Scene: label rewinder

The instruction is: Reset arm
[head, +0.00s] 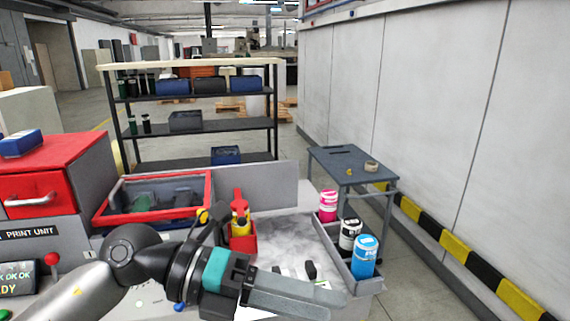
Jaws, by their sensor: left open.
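My left arm comes in from the lower left, and my left gripper (318,296) reaches right over the front of the machine's grey work surface (285,235). It is open, and I see nothing held in it. Small dark and white parts show just behind the gripper, partly hidden by it. A red holder (243,243) with yellow and red bottles stands behind my wrist. My right gripper is not in view.
Pink (328,206), white-and-black (349,233) and blue (365,256) bottles stand in a side tray to the right. A red-framed window box (160,197) and the red print unit (60,172) stand left. A grey table (350,160) stands behind, near the wall.

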